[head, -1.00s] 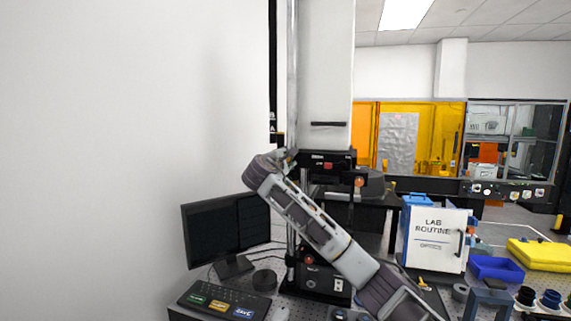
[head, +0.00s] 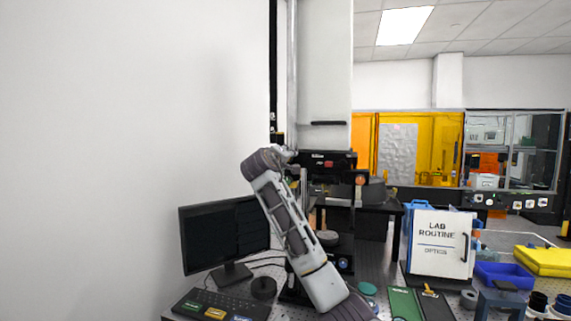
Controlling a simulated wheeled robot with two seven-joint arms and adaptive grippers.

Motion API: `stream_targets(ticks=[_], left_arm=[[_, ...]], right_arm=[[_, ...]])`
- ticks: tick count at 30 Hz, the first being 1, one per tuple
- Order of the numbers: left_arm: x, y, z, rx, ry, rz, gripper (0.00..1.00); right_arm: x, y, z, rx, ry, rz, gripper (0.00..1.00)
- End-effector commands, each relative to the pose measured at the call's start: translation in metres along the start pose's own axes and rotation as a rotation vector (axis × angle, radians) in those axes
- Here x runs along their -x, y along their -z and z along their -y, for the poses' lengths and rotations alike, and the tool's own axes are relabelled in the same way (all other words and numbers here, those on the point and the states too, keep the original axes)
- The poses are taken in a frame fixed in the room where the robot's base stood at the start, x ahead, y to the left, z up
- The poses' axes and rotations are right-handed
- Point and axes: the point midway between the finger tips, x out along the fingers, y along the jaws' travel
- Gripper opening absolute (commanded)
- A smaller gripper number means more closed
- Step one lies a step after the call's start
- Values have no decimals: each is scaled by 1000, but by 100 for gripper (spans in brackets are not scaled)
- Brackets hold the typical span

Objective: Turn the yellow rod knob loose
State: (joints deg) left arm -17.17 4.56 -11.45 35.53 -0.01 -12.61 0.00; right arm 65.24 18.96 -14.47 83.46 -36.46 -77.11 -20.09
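The interferometer stand has a tall white housing (head: 325,80) with a metal rod (head: 292,70) along its left side. One arm comes in from the lower right, and I take it as my right. Its gripper (head: 287,154) is at the rod, beside the left end of the black carriage (head: 327,160). The gripper is small and partly hidden by its own wrist, so its fingers cannot be made out. I cannot make out the yellow rod knob; the gripper and wrist cover that part of the rod. My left gripper is out of view.
A black monitor (head: 222,237) and a labelled control panel (head: 215,307) stand at left. A white "LAB ROUTINE" case (head: 440,243), a green mat (head: 420,303), a blue tray (head: 503,274) and a yellow stack (head: 545,260) lie at right. A blank wall fills the far left.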

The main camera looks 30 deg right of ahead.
Motion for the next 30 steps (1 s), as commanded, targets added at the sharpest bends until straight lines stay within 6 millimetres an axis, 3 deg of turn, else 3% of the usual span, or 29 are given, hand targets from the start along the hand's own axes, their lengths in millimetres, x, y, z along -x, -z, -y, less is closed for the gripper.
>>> stream_targets(ticks=[12,30], left_arm=[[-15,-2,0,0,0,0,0],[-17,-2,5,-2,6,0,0]], right_arm=[[0,-1,4,-286,5,3,13],[0,0,2,-348,3,3,13]])
